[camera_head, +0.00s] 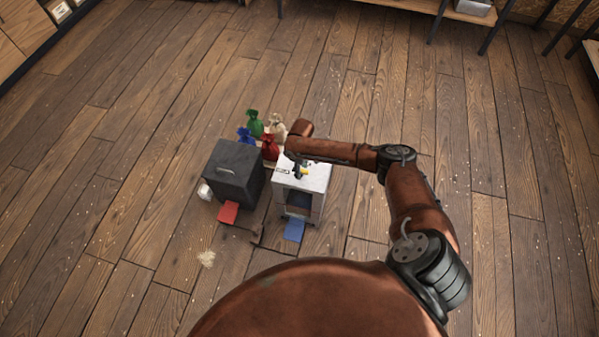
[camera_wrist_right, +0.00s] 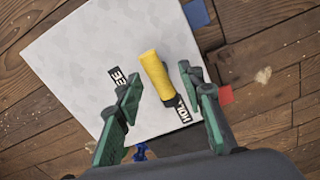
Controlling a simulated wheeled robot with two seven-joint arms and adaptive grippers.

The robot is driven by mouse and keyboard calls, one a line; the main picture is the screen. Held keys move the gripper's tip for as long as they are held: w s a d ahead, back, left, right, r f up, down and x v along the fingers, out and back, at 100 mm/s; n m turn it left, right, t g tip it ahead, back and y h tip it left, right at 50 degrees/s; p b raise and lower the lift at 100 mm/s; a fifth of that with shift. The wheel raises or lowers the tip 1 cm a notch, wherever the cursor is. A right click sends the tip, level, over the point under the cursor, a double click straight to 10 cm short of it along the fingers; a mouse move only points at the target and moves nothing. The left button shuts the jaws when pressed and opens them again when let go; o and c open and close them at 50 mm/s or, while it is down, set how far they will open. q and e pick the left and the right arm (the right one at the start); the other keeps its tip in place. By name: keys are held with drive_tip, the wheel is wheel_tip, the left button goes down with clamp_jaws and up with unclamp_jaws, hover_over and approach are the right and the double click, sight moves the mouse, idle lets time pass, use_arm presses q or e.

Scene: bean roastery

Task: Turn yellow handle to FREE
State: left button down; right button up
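The yellow handle (camera_wrist_right: 158,76) is a short cylinder on top of a white-topped box (camera_wrist_right: 75,60); in the head view its yellow (camera_head: 304,173) barely shows on the box (camera_head: 314,181). My right gripper (camera_wrist_right: 162,82) is open, with its green fingers on either side of the handle and a visible gap at each. In the head view the right gripper (camera_head: 299,166) is over the box top. A dark label partly covered by the left-hand finger shows "EE" (camera_wrist_right: 118,77). Another label, reading like "HOT" (camera_wrist_right: 182,113), lies by the handle's lower end. My left gripper is out of view.
A dark grey box (camera_head: 232,172) stands left of the white one, with a red flap or mat (camera_head: 228,212) before it. A blue one (camera_head: 294,230) lies before the white box. Several small sacks (camera_head: 254,123) stand behind. Open wooden floor surrounds them.

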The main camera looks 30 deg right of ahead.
drive_tip(key=shift+f, duration=1.2)
drive_tip(key=shift+c, duration=0.6)
clamp_jaws()
drive_tip(key=shift+a, duration=0.1)
